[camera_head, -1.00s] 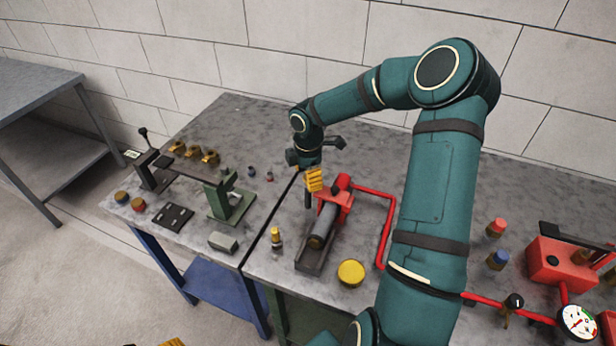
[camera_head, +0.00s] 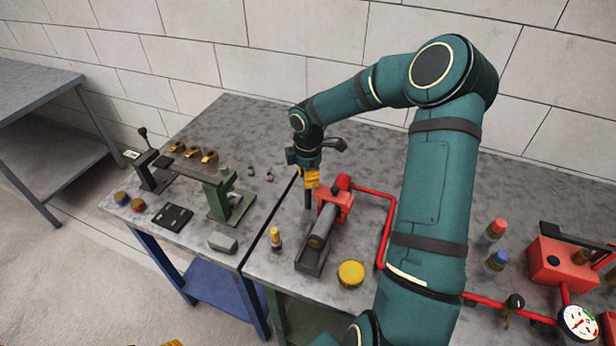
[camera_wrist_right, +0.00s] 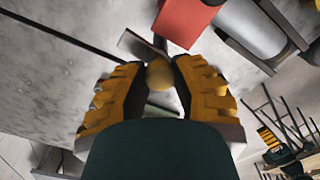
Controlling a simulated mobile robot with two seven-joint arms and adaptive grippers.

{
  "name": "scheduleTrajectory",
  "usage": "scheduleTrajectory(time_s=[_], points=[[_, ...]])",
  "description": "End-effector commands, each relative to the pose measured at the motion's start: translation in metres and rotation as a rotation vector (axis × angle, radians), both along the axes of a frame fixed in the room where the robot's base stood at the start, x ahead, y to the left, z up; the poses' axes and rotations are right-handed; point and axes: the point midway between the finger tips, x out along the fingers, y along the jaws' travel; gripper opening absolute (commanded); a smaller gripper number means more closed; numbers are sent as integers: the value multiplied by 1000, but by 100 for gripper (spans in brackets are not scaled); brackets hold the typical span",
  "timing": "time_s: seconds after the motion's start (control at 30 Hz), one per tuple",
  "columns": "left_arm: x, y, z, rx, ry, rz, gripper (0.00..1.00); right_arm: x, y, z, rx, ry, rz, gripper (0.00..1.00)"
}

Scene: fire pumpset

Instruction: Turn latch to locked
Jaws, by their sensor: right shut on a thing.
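The latch (camera_wrist_right: 138,45) shows in the right wrist view as a dark flat bar beside a red block (camera_wrist_right: 184,18), with a round yellowish knob (camera_wrist_right: 160,73) at its near end. In the head view the red block (camera_head: 338,200) sits over a grey cylinder (camera_head: 321,226) in a dark cradle. My right gripper (camera_head: 311,180) points down just left of the red block. In the right wrist view its yellow fingers (camera_wrist_right: 160,82) are shut on the knob. The latch's exact angle is hard to tell. A yellow sliver of my left gripper (camera_head: 172,343) shows at the bottom edge.
A red pipe (camera_head: 388,225) runs right of the cradle. A yellow round cap (camera_head: 351,273) and a small yellow-topped piece (camera_head: 276,238) stand near the front. A green stand (camera_head: 228,198) is left; a red pump box (camera_head: 560,262) and gauge (camera_head: 579,322) are right.

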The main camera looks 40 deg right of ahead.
Motion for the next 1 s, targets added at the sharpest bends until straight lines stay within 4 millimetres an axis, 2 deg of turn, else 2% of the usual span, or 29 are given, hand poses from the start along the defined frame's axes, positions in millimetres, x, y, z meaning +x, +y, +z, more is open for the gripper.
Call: scheduleTrajectory(time_s=[1.0], points=[[-4, -2, -33, 1, 11, -8, 67, 0, 1, -2, 1, 2, -937, 0]])
